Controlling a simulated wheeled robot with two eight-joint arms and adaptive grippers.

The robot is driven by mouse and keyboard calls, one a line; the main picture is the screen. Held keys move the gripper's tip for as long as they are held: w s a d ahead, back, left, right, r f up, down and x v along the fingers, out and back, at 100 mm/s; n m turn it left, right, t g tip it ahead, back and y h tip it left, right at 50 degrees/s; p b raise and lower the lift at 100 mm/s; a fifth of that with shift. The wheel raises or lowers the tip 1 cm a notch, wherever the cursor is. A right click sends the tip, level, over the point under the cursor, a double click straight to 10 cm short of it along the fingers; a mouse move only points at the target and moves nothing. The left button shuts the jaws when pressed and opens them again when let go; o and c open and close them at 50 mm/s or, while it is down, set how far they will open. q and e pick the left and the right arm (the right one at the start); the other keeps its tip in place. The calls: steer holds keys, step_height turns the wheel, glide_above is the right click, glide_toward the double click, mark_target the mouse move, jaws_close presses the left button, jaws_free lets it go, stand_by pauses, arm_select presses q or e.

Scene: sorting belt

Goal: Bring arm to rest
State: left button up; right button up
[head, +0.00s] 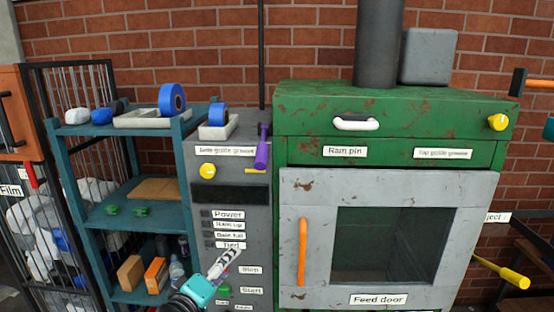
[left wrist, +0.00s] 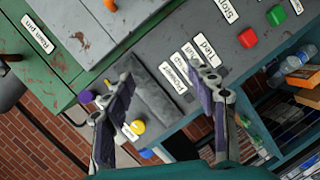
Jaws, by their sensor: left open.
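My left gripper (head: 228,258) is low in the head view, in front of the grey control panel (head: 264,202). Its teal wrist hides part of the panel's lower left. In the left wrist view my left gripper (left wrist: 165,72) has its two dark fingers spread wide with nothing between them. The panel's labels, a red button (left wrist: 248,38) and a green button (left wrist: 276,15) show beyond the fingers. Whether the fingers touch the panel I cannot tell. My right gripper is in neither view.
A green baler (head: 480,105) with a grey feed door (head: 465,240) and orange handle (head: 302,252) stands right of the panel. A blue shelf (head: 112,215) with tape rolls, boxes and bottles is on the left. A wire cage (head: 85,80) stands farther left.

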arm_select(q)
steer(key=s+d+f+m+g+b, duration=0.1)
steer(key=s+f+m+g+b, duration=0.2)
steer(key=f, duration=0.8)
steer(key=s+f+m+g+b, duration=0.25)
steer(key=s+f+b, duration=0.35)
steer(key=f, duration=0.4)
steer(key=s+a+f+m+g+y+b, duration=0.1)
steer(key=s+a+f+m+y+b, duration=0.1)
steer(key=f, duration=0.5)
steer(key=s+a+f+m+g+y+b, duration=0.1)
steer(key=s+a+f+m+y+b, duration=0.1)
steer(key=s+f, duration=0.4)
steer(key=shift+a+f+y+b, duration=0.3)
steer(key=shift+a+f+b, duration=0.4)
steer(key=shift+a+b, duration=0.25)
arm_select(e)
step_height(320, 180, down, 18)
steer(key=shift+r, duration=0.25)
arm_select(q)
steer(key=shift+w+d, duration=0.1)
